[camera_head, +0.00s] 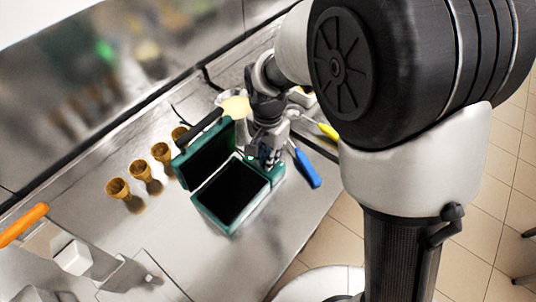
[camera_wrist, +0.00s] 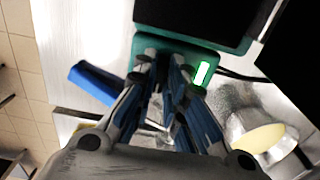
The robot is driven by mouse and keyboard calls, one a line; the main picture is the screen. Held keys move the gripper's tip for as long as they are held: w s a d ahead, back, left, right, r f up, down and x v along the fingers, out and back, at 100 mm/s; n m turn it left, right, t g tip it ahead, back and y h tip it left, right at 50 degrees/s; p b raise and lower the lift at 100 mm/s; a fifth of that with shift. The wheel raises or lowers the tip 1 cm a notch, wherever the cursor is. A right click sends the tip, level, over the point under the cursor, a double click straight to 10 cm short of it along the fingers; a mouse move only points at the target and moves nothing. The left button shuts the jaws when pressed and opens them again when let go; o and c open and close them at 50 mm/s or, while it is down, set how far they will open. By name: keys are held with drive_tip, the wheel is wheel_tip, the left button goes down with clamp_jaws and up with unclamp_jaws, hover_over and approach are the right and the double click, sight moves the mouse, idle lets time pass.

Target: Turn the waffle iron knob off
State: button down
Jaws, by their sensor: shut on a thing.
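The green waffle iron (camera_head: 208,213) stands open on the steel counter, its lid tilted up at the left and its dark plate bare. In the wrist view its green body (camera_wrist: 200,48) fills the top middle, with a lit whitish-green light (camera_wrist: 203,73) beside the fingers. My gripper (camera_head: 265,164) is at the right side of the waffle iron. In the wrist view my gripper (camera_wrist: 162,58) has its fingertips close together against the green side. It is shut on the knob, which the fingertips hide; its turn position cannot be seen.
Several waffle cones (camera_head: 140,169) stand left of the iron. A blue handle (camera_head: 307,168) lies to the right, close to my gripper. A pale yellow round thing (camera_head: 236,107) is behind. An orange-handled tool (camera_head: 24,224) is at the far left.

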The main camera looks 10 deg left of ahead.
drive_tip(key=shift+n, duration=0.3)
drive_tip(key=n+p, duration=0.1)
drive_tip(key=n, duration=0.2)
drive_tip(key=shift+r+n+p, duration=0.1)
drive_tip(key=shift+n+p, duration=0.25)
drive_tip(key=shift+n, duration=0.05)
drive_tip(key=n+p, duration=0.1)
drive_tip(key=n, duration=0.3)
drive_tip(key=shift+d+n, duration=0.15)
drive_tip(key=shift+n, duration=0.15)
drive_tip(key=n+p, duration=0.1)
drive_tip(key=n, duration=0.3)
drive_tip(key=n+p, duration=0.1)
drive_tip(key=n, duration=0.3)
drive_tip(key=shift+w+d+n, duration=0.1)
drive_tip(key=shift+n, duration=0.5)
drive_tip(key=c, duration=1.6)
unclamp_jaws()
drive_tip(key=shift+c, duration=0.2)
